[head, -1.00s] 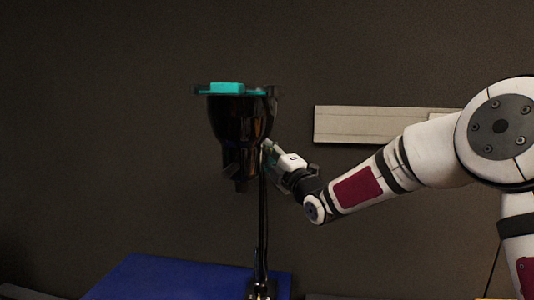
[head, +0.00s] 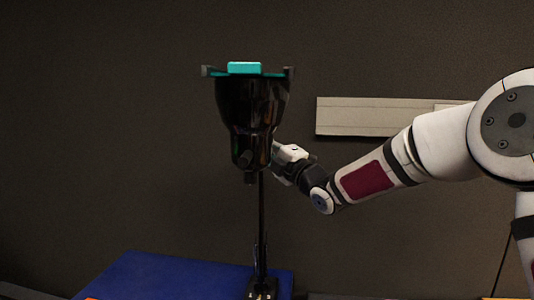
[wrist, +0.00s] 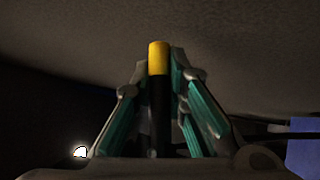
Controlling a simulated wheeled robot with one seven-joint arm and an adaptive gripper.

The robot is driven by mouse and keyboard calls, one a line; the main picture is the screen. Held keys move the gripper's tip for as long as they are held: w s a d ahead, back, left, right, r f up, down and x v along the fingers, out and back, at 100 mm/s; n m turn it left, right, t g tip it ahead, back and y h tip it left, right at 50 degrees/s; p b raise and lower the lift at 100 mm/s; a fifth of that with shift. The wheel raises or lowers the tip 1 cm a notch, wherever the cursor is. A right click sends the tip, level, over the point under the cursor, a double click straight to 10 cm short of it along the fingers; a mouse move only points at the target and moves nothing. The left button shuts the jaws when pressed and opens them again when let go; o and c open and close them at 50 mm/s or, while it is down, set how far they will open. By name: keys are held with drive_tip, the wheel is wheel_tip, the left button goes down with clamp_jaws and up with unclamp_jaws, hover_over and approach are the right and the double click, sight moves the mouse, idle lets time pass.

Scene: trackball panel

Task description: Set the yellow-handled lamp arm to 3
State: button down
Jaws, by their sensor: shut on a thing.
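In the head view a black lamp (head: 250,110) with a bell-shaped head stands on a thin black post (head: 262,225). A teal block (head: 244,68) shows at the top of the head. In the wrist view a black handle with a yellow tip (wrist: 158,58) stands between the teal-padded fingers of my gripper (wrist: 160,85). My gripper is shut on this handle. In the head view my gripper (head: 280,160) is just right of the lower end of the lamp head, which partly hides its fingers. The yellow tip is hidden there. No scale or number is readable.
A blue surface (head: 150,275) lies low beside the lamp's foot (head: 262,288). A pale board (head: 365,117) is on the dark wall behind my arm. The space left of the lamp looks clear. A bright spot (wrist: 80,151) shows at lower left in the wrist view.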

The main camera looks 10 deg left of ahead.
drive_tip(key=shift+s+a+n+g+y+b, duration=0.25)
drive_tip(key=shift+a+n+g+y+b, duration=0.65)
drive_tip(key=shift+g, duration=0.75)
drive_tip(key=shift+s+a+n+g+y+b, duration=0.25)
drive_tip(key=shift+a+n+g+y+b, duration=0.6)
drive_tip(key=shift+g, duration=0.75)
drive_tip(key=shift+s+a+n+g+y+b, duration=0.25)
drive_tip(key=shift+a+n+g+y+b, duration=0.45)
drive_tip(key=shift+n+g+b, duration=0.75)
drive_tip(key=shift+d, duration=0.15)
drive_tip(key=c, duration=1.6)
unclamp_jaws()
drive_tip(key=shift+o, duration=0.2)
drive_tip(key=v, duration=1.2)
drive_tip(key=shift+f, duration=0.15)
drive_tip(key=shift+w, duration=0.1)
